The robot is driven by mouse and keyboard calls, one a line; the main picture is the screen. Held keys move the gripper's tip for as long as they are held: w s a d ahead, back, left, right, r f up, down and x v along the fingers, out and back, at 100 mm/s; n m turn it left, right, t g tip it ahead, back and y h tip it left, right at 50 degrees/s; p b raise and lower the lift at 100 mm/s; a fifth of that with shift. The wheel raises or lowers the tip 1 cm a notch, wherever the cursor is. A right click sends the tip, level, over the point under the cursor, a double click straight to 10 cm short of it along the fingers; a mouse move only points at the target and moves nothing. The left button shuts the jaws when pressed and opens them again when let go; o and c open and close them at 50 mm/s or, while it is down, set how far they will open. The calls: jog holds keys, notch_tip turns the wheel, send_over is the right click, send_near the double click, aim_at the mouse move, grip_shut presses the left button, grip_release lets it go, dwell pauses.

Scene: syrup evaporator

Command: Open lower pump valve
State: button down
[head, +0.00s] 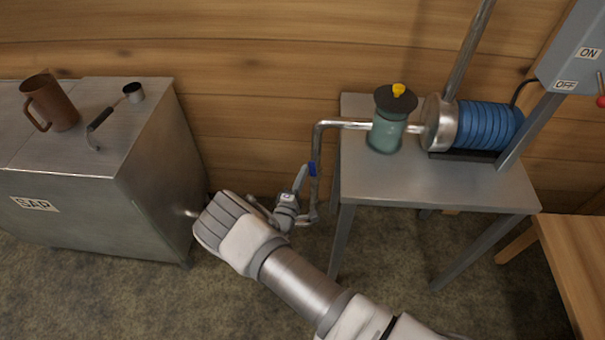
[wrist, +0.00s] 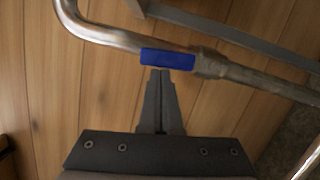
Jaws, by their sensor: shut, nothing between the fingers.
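The lower pump valve shows as a blue handle (head: 311,169) on the steel pipe (head: 318,148) between the tank and the pump table. In the wrist view the blue handle (wrist: 167,59) lies roughly along the pipe, beside a fitting (wrist: 208,63). My gripper (head: 303,170) is at the handle's left side in the head view. In the wrist view my gripper's (wrist: 160,72) fingers are shut together and empty, with tips right at the handle's near edge. I cannot tell whether they touch it. My arm hides part of the lower pipe in the head view.
A metal tank (head: 85,215) labelled SAP stands at left, with a brown mug (head: 55,103) and a ladle (head: 133,93) on top. The pump table (head: 430,180) carries a green filter (head: 387,135) and blue pump (head: 488,125). An ON/OFF switch box (head: 572,60) is at upper right.

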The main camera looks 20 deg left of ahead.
jog(key=s+a, duration=0.4)
jog(key=s, duration=0.7)
jog(key=shift+f+b, duration=0.35)
jog(key=shift+f, duration=0.05)
jog(key=shift+w+r, duration=0.1)
